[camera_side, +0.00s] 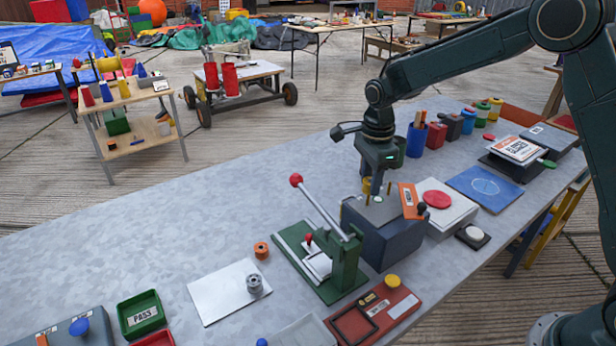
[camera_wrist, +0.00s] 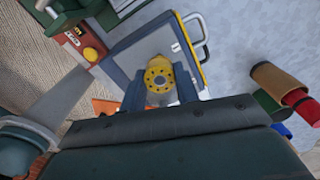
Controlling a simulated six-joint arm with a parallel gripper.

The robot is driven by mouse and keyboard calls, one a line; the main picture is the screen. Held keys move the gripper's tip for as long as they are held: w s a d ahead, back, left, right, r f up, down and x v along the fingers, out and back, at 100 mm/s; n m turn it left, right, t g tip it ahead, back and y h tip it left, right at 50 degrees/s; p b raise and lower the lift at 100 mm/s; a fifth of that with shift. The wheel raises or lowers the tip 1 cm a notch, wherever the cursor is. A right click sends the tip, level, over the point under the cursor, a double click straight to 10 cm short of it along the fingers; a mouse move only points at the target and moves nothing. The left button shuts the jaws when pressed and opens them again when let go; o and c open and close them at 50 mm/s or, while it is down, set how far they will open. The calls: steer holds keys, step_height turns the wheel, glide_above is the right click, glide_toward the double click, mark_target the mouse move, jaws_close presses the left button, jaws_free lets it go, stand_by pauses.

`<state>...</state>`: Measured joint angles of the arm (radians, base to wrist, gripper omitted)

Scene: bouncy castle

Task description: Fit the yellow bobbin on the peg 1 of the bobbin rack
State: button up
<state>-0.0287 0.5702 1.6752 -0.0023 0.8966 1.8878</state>
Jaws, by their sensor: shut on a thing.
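The yellow bobbin (camera_wrist: 158,77) is held between the two fingers of my gripper (camera_wrist: 159,92), its round holed face toward the wrist camera. In the side view, my gripper (camera_side: 376,184) points down over the dark box with a grey top (camera_side: 385,236), and a bit of yellow shows at its fingers. The same box (camera_wrist: 140,50) lies behind the bobbin in the wrist view. Whether the bobbin touches the box top is unclear. I cannot pick out the bobbin rack or a numbered peg for certain.
A green lever press (camera_side: 342,262) with a red knob stands left of the box. A white block with a red disc (camera_side: 447,204) is close on its right. An orange bobbin (camera_side: 261,250) and a grey bobbin (camera_side: 254,284) are farther left.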

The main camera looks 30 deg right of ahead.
steer(key=shift+f, duration=2)
stand_by(3.9)
steer(key=o, duration=1.5)
steer(key=shift+r, duration=0.15)
